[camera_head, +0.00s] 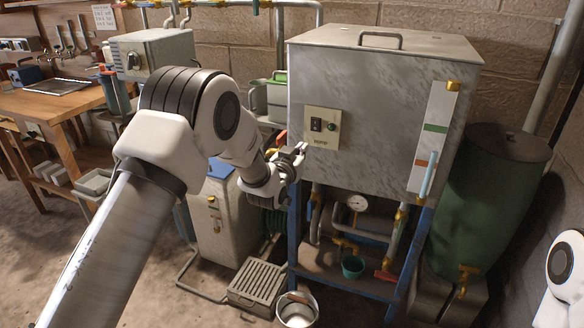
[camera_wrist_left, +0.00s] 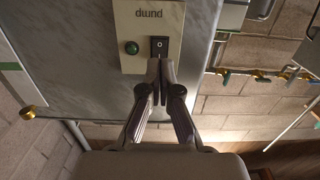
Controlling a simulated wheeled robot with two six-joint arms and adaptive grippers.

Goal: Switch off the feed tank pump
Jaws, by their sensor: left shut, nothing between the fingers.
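The feed tank (camera_head: 390,110) is a grey metal box on a blue frame, with a handled lid. Its front carries a cream plate (camera_head: 322,141) marked "pump", with a black rocker switch (camera_head: 316,124) and a round green lamp (camera_head: 333,125). In the left wrist view the plate (camera_wrist_left: 144,20) appears upside down, with the switch (camera_wrist_left: 159,44) and the lamp (camera_wrist_left: 131,47). I cannot tell whether the lamp is lit. My left gripper (camera_head: 301,150) is shut and empty, its tips (camera_wrist_left: 160,68) close by the switch; contact is unclear. My right gripper is out of view.
A gauge (camera_head: 357,202), pipes and a red-handled valve (camera_head: 386,276) sit beneath the tank. A metal bucket (camera_head: 297,311) and a slatted crate (camera_head: 258,284) stand on the floor. A green barrel (camera_head: 480,210) is at the right, a wooden bench (camera_head: 50,103) at the left.

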